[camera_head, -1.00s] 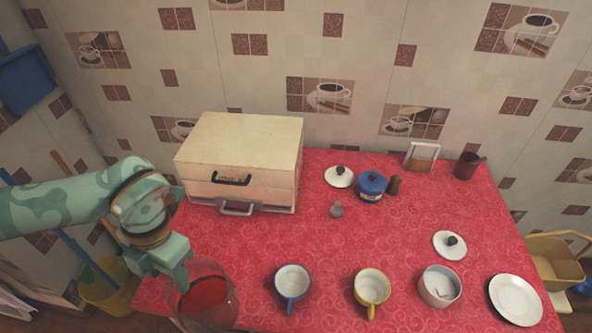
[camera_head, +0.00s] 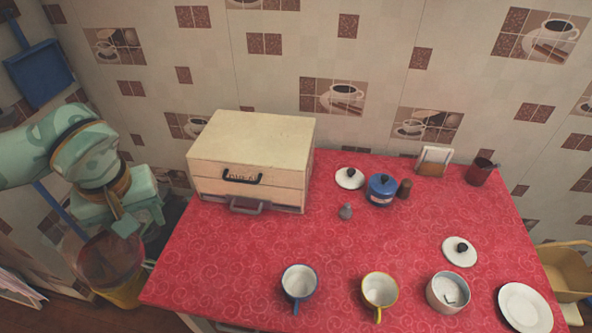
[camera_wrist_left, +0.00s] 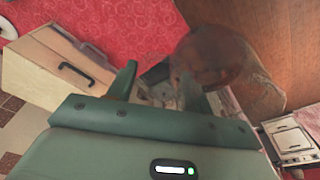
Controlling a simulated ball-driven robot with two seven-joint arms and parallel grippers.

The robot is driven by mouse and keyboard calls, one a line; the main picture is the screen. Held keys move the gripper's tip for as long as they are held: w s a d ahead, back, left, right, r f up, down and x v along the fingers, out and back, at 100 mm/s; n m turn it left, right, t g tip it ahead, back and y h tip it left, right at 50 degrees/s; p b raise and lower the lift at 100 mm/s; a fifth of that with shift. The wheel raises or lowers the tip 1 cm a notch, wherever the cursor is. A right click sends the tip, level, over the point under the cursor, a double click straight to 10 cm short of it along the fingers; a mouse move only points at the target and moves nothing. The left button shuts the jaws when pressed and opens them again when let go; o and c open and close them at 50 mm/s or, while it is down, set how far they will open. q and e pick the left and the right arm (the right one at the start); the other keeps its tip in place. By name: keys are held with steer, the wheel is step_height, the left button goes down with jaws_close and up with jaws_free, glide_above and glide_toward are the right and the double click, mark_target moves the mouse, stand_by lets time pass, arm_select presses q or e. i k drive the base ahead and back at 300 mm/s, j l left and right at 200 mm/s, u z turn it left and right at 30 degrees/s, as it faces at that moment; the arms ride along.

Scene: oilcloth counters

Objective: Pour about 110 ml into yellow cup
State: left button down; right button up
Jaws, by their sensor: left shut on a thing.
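The yellow cup (camera_head: 379,290) stands upright near the front edge of the red-covered counter, its handle toward me and its pale inside showing. My left gripper (camera_head: 124,222) is shut on a see-through jug (camera_head: 108,262), left of the counter and far from the yellow cup. The jug also shows in the left wrist view (camera_wrist_left: 225,52), at the fingers (camera_wrist_left: 160,86). How much liquid the jug holds cannot be told. My right gripper is not in view.
A blue cup (camera_head: 299,283) stands left of the yellow cup, and a white pot (camera_head: 448,293) right of it. A plate (camera_head: 525,306) lies at the right. A drawer box (camera_head: 252,150) fills the back left. The middle of the red counter (camera_head: 270,235) is clear.

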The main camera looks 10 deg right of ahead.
mark_target(379, 291)
steer(key=k+l, duration=0.1)
steer(key=l, duration=0.4)
steer(key=k+l, duration=0.1)
steer(key=l, duration=0.85)
steer(key=k+l, duration=0.15)
steer(key=l, duration=0.35)
